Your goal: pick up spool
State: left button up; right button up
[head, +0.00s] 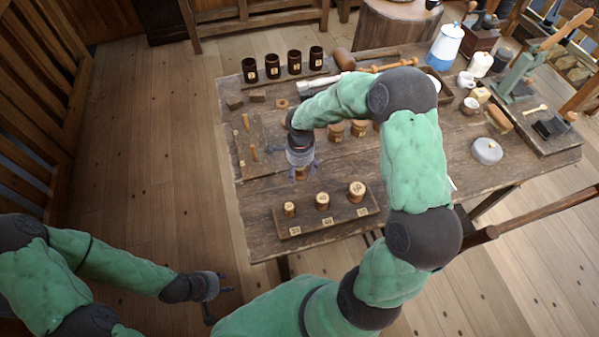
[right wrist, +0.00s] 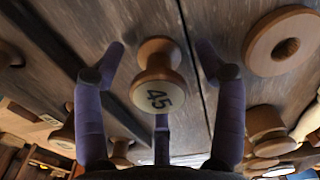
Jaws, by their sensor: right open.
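A turned wooden spool with a pale end marked 45 (right wrist: 158,92) stands between the spread fingers of my right gripper (right wrist: 160,70) in the right wrist view. The fingers are open, with gaps between them and the spool. In the head view my right gripper (head: 302,175) points down over the table, and the spool beneath it is mostly hidden. My left gripper (head: 220,297) is open and empty, low over the floor beside the table. Several numbered spools stand elsewhere: three in a dark wooden rack (head: 335,221) at the front, others behind my right arm.
Several dark labelled cups (head: 294,62) line the table's back left. A flat wooden ring (right wrist: 285,40) and more spools (right wrist: 265,125) lie close to the right in the wrist view. A blue and white jug (head: 446,46) and a grey lidded dish (head: 487,151) stand at right.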

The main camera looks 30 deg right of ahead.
jog(key=shift+f, duration=0.55)
jog(key=shift+r, duration=0.1)
jog(key=c, duration=1.2)
jog(key=shift+o, duration=0.2)
